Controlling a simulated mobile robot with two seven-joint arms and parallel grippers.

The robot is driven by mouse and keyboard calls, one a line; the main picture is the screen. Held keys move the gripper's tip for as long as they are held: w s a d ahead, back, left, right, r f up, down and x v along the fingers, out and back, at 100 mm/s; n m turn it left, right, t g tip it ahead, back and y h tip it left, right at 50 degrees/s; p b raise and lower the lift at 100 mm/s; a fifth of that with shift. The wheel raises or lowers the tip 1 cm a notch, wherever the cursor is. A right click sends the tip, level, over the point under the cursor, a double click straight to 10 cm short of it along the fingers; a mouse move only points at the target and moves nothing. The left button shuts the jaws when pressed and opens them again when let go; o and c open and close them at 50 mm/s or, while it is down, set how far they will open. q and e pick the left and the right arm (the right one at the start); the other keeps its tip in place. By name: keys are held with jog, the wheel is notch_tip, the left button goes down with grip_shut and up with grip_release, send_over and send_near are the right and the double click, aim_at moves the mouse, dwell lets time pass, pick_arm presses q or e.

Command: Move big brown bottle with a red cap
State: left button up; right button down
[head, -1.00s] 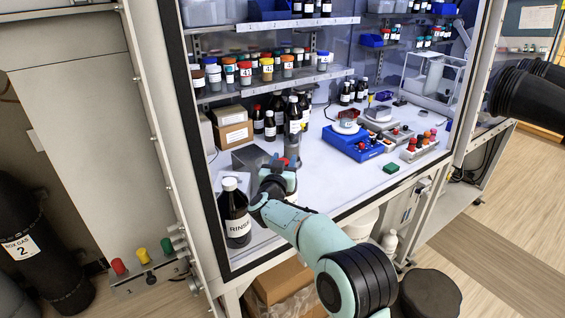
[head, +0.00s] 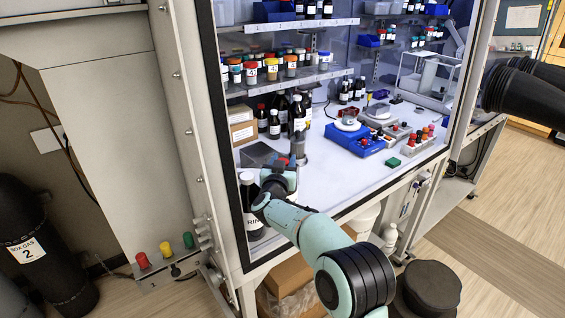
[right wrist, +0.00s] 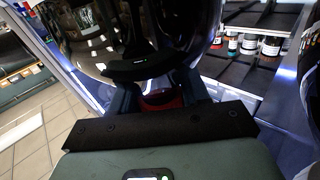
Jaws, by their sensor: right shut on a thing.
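In the right wrist view a big, dark, glossy bottle (right wrist: 150,30) fills the upper middle, very close to the camera. A red cap (right wrist: 162,98) shows between the fingers of my right gripper (right wrist: 160,100), which is shut on it. In the head view my right gripper (head: 298,142) is inside the cabinet, above the white floor near its front left. A tall dark bottle with a white label (head: 298,115) shows directly beyond it; whether this is the held one I cannot tell. My left gripper is not in view.
A dark RINSE bottle (head: 251,212) stands at the front left, partly behind my arm. A small red-capped bottle (head: 262,119) and others stand by cardboard boxes (head: 241,128). The white floor between is clear.

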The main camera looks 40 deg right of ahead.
jog(key=shift+c, duration=2.4)
grip_release()
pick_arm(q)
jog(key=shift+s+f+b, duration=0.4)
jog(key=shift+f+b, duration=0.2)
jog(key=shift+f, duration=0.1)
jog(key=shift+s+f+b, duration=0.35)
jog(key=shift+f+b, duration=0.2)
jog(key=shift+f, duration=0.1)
pick_arm(e)
jog(key=v, duration=1.3)
jog(key=shift+s, duration=0.15)
